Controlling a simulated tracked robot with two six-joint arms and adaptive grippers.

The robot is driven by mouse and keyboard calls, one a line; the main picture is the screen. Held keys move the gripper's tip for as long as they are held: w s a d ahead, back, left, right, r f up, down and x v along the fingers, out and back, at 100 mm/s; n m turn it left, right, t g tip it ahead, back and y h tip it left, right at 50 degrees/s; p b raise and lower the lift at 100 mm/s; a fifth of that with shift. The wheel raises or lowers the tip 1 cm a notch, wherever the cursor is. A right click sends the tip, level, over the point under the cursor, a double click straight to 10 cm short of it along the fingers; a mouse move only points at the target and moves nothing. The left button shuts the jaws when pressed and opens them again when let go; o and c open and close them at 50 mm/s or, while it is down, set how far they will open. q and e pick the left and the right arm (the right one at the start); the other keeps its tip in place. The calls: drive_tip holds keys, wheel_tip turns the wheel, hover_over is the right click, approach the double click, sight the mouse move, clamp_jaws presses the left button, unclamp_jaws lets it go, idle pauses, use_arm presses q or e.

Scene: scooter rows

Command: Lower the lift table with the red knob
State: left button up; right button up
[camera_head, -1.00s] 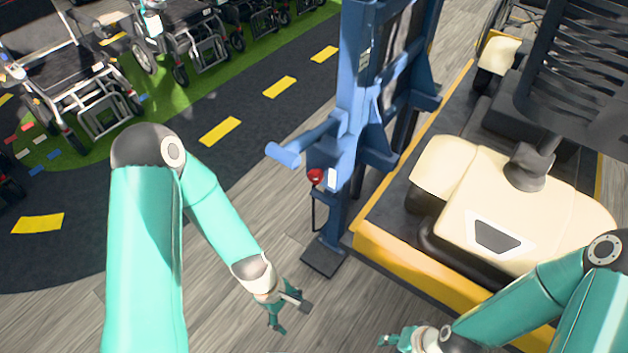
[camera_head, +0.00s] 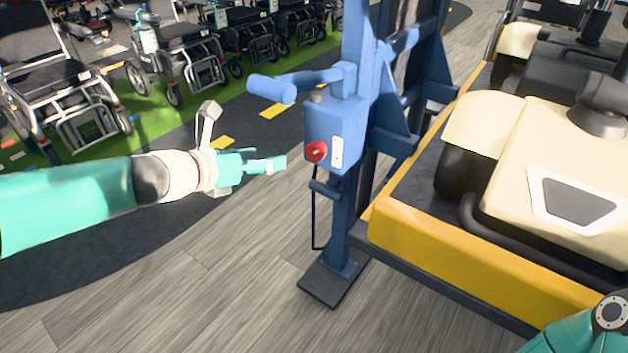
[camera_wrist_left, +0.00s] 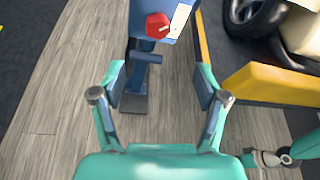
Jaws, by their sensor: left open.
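The red knob (camera_head: 316,151) sits on the side of the blue control box (camera_head: 343,128) on the lift table's blue upright (camera_head: 356,55). A white label is beside it. In the left wrist view the red knob (camera_wrist_left: 157,25) shows ahead of the fingers, near the top. My left gripper (camera_head: 264,164) is open and empty, a short way left of the knob, and apart from it. In the left wrist view its fingers (camera_wrist_left: 160,88) are spread wide. The lift table's yellow-edged platform (camera_head: 445,252) carries a cream scooter. My right gripper is out of the head view; a teal gripper part shows in the left wrist view (camera_wrist_left: 268,158).
A blue handle (camera_head: 285,88) sticks out left above the knob. A thin dark cable hangs below the box to a dark foot plate (camera_head: 333,282). Several wheelchairs (camera_head: 70,95) stand on green at the back left. The grey plank floor in front is clear.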

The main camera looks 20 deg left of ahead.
use_arm(q)
drive_tip(key=f, duration=0.1)
drive_tip(key=b, duration=0.4)
approach(313, 154)
drive_tip(key=x, duration=0.9)
drive_tip(key=shift+w+d+f, duration=0.25)
drive_tip(key=shift+w+f, duration=0.05)
drive_tip(key=shift+w, duration=0.3)
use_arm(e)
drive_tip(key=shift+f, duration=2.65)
use_arm(q)
drive_tip(key=c, duration=1.2)
drive_tip(key=shift+o, duration=0.2)
